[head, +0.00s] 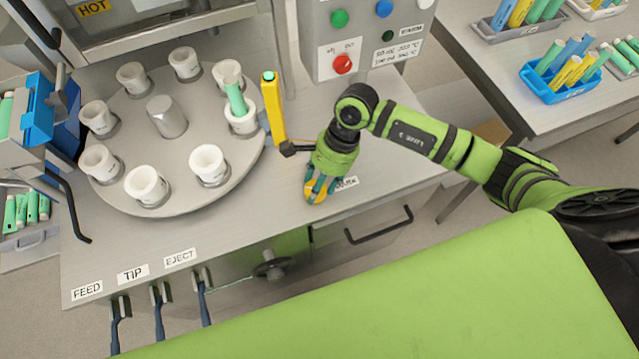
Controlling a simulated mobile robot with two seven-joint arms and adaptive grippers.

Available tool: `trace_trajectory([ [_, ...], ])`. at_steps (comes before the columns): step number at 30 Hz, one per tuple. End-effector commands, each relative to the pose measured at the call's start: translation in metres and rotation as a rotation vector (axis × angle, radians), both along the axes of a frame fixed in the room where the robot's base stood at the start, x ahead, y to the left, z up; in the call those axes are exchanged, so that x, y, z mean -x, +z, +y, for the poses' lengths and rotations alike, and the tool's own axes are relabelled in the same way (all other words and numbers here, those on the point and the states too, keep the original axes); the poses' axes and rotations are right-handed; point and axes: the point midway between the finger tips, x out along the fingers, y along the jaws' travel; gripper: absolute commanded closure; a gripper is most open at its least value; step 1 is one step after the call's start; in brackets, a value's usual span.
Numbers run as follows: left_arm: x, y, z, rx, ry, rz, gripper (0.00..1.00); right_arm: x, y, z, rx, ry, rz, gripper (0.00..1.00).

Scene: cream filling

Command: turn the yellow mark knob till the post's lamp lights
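The yellow knob (312,196) sits on the grey bench top beside a small label that is partly hidden. My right gripper (320,186) points down over the knob, with its fingers around it. The fingers look closed on the knob and hide much of it, including any pointer. The yellow post (273,112) stands upright behind and left of the gripper, at the edge of the turntable. The lamp (269,76) on the post's top shows green with a dark rim; I cannot tell for sure whether it is lit. My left gripper is not in view.
The round turntable (130,195) carries several white cups, one holding a green tube (235,97). A dark arm (297,148) juts out close to my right gripper. A control box (365,40) with coloured buttons stands behind. Bare bench lies right of the knob.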

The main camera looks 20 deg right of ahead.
Motion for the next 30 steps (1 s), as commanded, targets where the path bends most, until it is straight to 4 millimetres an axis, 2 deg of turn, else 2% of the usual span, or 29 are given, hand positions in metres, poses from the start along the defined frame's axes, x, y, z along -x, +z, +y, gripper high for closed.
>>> trace_trajectory([
  [3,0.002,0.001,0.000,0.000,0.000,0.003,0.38,0.001,0.003,0.005,-0.015,0.004,-0.001,0.83],
  [4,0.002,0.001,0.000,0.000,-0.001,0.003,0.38,0.001,0.003,0.006,-0.015,0.004,-0.001,0.46],
  [5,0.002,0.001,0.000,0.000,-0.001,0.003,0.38,0.001,0.003,0.006,-0.015,0.005,-0.002,0.34],
  [6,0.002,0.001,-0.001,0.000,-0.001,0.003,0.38,0.001,0.003,0.005,-0.014,0.005,-0.002,0.29],
  [15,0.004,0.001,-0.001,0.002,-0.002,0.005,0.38,0.000,0.002,0.003,-0.008,0.002,-0.001,0.29],
  [19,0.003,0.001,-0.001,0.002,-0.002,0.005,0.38,-0.002,0.009,-0.001,-0.006,0.002,-0.003,0.29],
  [23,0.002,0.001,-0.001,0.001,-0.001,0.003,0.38,-0.005,0.029,-0.009,-0.005,0.001,-0.006,0.29],
  [30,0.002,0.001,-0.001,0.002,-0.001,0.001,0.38,-0.011,0.077,-0.026,-0.006,0.002,-0.006,0.29],
])
